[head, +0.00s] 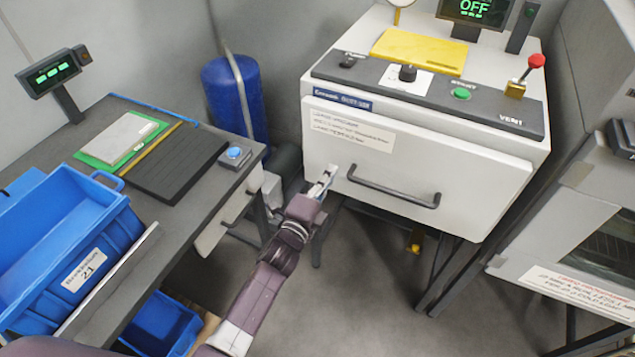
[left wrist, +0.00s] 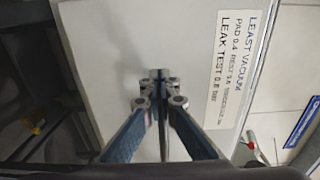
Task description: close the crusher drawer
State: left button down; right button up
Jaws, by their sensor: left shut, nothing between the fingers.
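The crusher drawer (head: 420,165) is the wide white front under the machine's control panel, with a dark bar handle (head: 392,193) across it and a printed label (head: 350,130) at its upper left. How far the drawer stands out is hard to tell. My left gripper (head: 327,173) is shut and empty at the drawer's left part, just left of the handle's left end. In the left wrist view the closed fingertips (left wrist: 160,78) are over the white front (left wrist: 105,40), beside the label (left wrist: 232,70); contact cannot be told. My right gripper is not in view.
A workbench (head: 195,160) with a blue bin (head: 110,235) and a black pad stands at the left. A blue cylinder (head: 235,95) is behind it. Another grey machine (head: 570,240) stands close at the right. The floor below the drawer is partly clear.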

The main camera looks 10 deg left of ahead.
pick_arm(q)
jog(key=b+v, duration=0.1)
jog(key=v, duration=1)
jog(key=s+a+f+n+g+y, duration=0.1)
jog(key=s+a+f+n+g, duration=0.3)
jog(key=f, duration=0.8)
jog(key=s+a+f+n+g+y, duration=0.1)
jog(key=s+f+n+y, duration=0.15)
jog(key=s+f, duration=0.65)
jog(key=s+a+f+n+g, duration=0.3)
jog(key=f+n, duration=0.1)
jog(key=f, duration=1)
jog(key=s+a+f+n+g, duration=0.2)
jog(key=s+f, duration=0.3)
jog(key=s, duration=0.5)
jog(key=s+a+f+n+g+y, duration=0.1)
jog(key=s+f, duration=0.4)
jog(key=s, duration=0.5)
jog(key=s+a+f+n+g+y, duration=0.1)
jog(key=s+a+f+n+g, duration=0.3)
jog(key=s, duration=0.7)
jog(key=shift+f+n+g, duration=0.6)
jog(key=shift+f+n, duration=0.2)
jog(key=shift+n, duration=0.05)
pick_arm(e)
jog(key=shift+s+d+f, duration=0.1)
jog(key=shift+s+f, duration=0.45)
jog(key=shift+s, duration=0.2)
